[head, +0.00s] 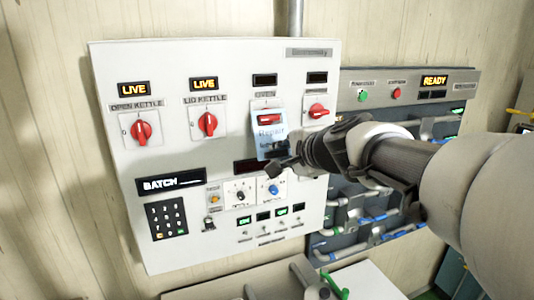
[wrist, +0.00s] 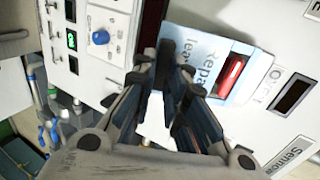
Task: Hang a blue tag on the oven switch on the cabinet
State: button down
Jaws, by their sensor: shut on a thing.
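The blue tag (head: 268,141) hangs flat at the oven switch (head: 269,119) on the white cabinet panel. Its printed text starts with "Repair". In the wrist view the tag (wrist: 205,48) lies around the red switch handle (wrist: 232,73), which shows through an opening in it. Whether the tag's top is fully seated behind the handle I cannot tell. The handle lies crosswise, and the display above it is dark. My gripper (head: 284,165) is shut on the lower end of the tag; its fingertips also show in the wrist view (wrist: 166,68).
Red switches for open kettle (head: 141,128) and lid kettle (head: 208,123) stand left, under lit LIVE displays. Another red switch (head: 318,111) is close on the right. A blue knob (head: 273,188) and small toggles are below my gripper. A grey READY panel (head: 410,88) with pipes adjoins right.

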jog(key=c, duration=1.5)
grip_release()
jog(key=shift+c, duration=0.2)
jog(key=v, duration=1.2)
jog(key=s+d+f+n+g+h+b, duration=0.1)
jog(key=s+d+f+n+g+h, duration=0.1)
jog(key=s+f+n+g, duration=0.2)
jog(key=s+d+f+n+g+h+b, duration=0.1)
jog(key=s+f+n, duration=0.9)
jog(key=s+f, duration=1)
notch_tip(320, 180, down, 2)
jog(key=d+g+h, duration=0.1)
jog(key=g, duration=0.1)
jog(key=shift+s+d+g+h, duration=0.3)
jog(key=shift+s+d+g, duration=0.05)
jog(key=shift+g, duration=0.05)
jog(key=shift+f, duration=0.1)
